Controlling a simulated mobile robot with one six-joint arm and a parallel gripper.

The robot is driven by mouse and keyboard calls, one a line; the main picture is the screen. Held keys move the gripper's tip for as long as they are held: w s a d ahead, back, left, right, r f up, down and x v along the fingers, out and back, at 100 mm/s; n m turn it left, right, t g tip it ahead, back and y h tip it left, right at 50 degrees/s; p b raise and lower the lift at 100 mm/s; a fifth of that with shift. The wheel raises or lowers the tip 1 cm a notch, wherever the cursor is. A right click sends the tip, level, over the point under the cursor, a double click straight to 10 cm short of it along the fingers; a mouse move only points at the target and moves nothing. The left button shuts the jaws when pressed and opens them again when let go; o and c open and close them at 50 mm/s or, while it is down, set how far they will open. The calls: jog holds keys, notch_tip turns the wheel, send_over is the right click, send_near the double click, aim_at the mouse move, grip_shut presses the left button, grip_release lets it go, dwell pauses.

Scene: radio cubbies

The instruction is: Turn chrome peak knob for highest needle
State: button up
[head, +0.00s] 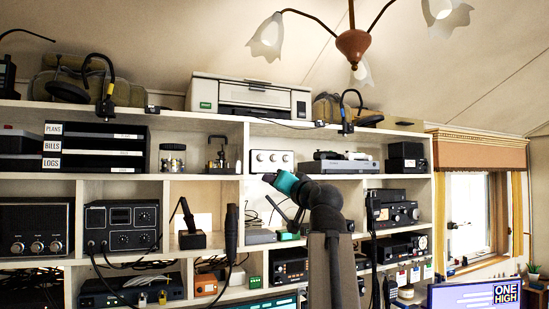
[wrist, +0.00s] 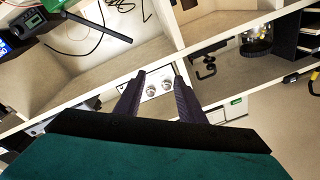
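A white box with a row of chrome knobs stands in a middle cubby of the shelf; its front panel (head: 271,160) shows in the head view. In the wrist view the panel (wrist: 153,83) appears between my two dark fingers, with two chrome knobs (wrist: 152,91) visible. I cannot read which is the peak knob. My gripper (wrist: 159,72) is open and empty, its fingers apart, and seems short of the panel. In the head view my teal gripper (head: 284,182) is just below and right of the box. I cannot make out a needle.
A grey device (head: 345,165) stands right of the white box. A printer (head: 248,97) sits on the top shelf above. A desk microphone (head: 191,238) and several radios fill the lower cubbies. Shelf boards and dividers border the box closely.

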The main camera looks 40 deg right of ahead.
jog(key=s+d+r+m+g+p, duration=0.1)
jog(key=s+d+r+p, duration=0.3)
jog(key=r, duration=0.4)
jog(key=shift+s+d+r+y+p, duration=0.15)
jog(key=shift+s+d+y+p, duration=0.2)
jog(key=shift+s, duration=0.45)
jog(key=shift+w, duration=0.2)
send_near(275, 158)
jog(key=x, duration=0.6)
jog(key=shift+r, duration=0.25)
jog(key=shift+x, duration=0.9)
jog(key=shift+f, duration=0.2)
grip_shut()
